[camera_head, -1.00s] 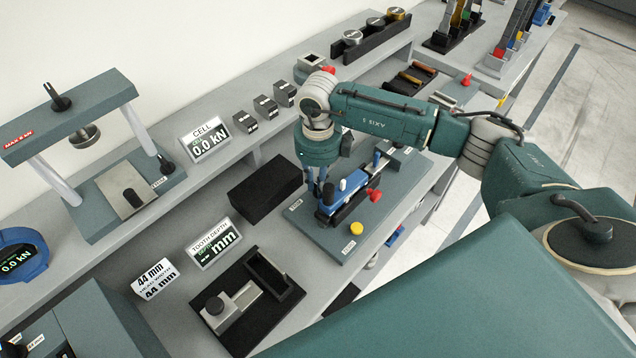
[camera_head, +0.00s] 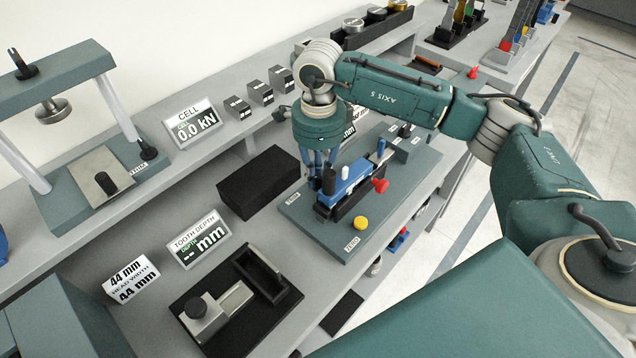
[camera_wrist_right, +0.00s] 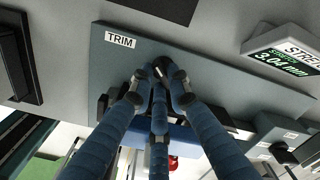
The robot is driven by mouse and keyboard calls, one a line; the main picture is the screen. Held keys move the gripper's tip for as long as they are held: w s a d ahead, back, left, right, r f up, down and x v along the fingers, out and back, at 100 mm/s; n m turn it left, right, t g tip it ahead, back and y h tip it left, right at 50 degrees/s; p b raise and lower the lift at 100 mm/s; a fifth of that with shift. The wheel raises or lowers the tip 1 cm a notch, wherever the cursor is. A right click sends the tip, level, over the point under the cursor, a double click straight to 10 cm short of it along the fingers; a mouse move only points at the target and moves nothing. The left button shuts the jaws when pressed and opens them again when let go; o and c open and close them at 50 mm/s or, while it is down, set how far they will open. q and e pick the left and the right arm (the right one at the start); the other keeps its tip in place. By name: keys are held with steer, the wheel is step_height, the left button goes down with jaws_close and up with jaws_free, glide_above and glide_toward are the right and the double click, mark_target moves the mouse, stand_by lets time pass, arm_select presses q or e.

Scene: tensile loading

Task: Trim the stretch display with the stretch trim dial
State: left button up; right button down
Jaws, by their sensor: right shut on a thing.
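The stretch display (camera_wrist_right: 285,55) is a white panel with a dark screen, reading about 3.04 mm in the right wrist view. In the head view only its right edge (camera_head: 350,130) shows beside my right arm. The stretch trim dial (camera_wrist_right: 159,67) is a small dark knob beside the TRIM label (camera_wrist_right: 120,40) on the grey-green base plate (camera_head: 300,218). My right gripper (camera_wrist_right: 158,76) points down with its blue fingers closed around the dial. My left gripper is not in view.
The blue device (camera_head: 352,182) stands close to the fingers, with a red knob (camera_head: 381,186) and a yellow button (camera_head: 361,223) on its right. A black block (camera_head: 258,183) lies left of the plate. The cell display (camera_head: 194,122) stands on the raised shelf.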

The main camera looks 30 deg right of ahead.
mark_target(320, 178)
steer(key=n+b, duration=0.2)
steer(key=shift+w+d+n, duration=0.1)
steer(key=shift+n, duration=0.2)
steer(key=shift+r+n+b, duration=0.1)
steer(key=shift+n+b, duration=0.45)
steer(key=shift+n, duration=0.05)
steer(key=c, duration=1.7)
jaws_free()
steer(key=shift+o, duration=0.2)
step_height(320, 178, up, 12)
